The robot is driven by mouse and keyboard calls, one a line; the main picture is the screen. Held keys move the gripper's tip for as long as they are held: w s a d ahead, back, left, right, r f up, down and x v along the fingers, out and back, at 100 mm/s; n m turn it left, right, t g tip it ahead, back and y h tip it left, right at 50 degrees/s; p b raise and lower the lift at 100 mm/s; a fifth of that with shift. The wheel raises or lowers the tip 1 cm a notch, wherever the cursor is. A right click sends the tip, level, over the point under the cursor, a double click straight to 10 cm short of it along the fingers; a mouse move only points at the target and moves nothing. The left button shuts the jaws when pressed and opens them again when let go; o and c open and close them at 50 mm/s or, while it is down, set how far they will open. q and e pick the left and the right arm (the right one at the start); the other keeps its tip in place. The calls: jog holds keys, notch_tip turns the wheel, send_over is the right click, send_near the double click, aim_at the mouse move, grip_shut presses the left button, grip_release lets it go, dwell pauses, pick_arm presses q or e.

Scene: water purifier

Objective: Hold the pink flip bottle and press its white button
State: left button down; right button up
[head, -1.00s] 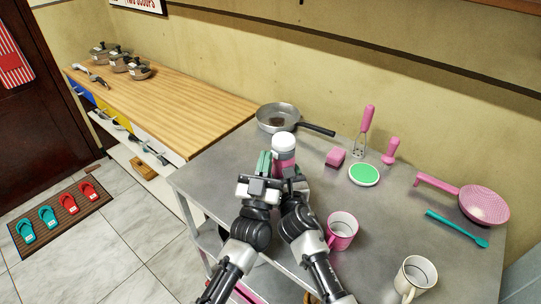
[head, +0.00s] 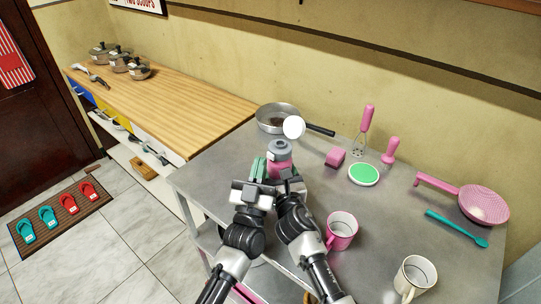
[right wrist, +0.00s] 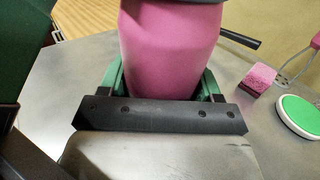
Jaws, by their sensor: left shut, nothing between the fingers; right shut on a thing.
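The pink flip bottle (head: 279,165) stands upright above the metal table; its pink body (right wrist: 172,45) fills the upper middle of the right wrist view. Its round white lid (head: 294,127) is flipped up and tilted to the right, showing the grey neck (head: 279,147). The white button cannot be made out. My right gripper (head: 284,173) is shut around the bottle's body, its green fingers on both sides in the right wrist view (right wrist: 163,88). My left gripper (head: 258,168) is shut and empty, close beside the bottle's left side.
A frying pan (head: 277,117) is behind the bottle. A pink sponge (head: 335,158), a green-topped dish (head: 364,174), a pink mug (head: 342,230), a white mug (head: 415,276) and a pink strainer (head: 484,205) stand to the right. The table's left front is clear.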

pick_arm(q)
jog(key=shift+a+f, duration=0.1)
jog(key=shift+f, duration=0.25)
pick_arm(e)
jog(key=shift+w+r, duration=0.1)
jog(key=shift+r, duration=0.1)
jog(key=shift+w+d+f, duration=0.1)
jog(key=shift+w, duration=0.05)
pick_arm(q)
jog(key=s+a, duration=0.3)
jog(key=shift+s+a+r, duration=0.1)
jog(key=shift+s+r, duration=0.15)
pick_arm(e)
jog(key=o, duration=1.3)
jog(key=shift+f, duration=0.1)
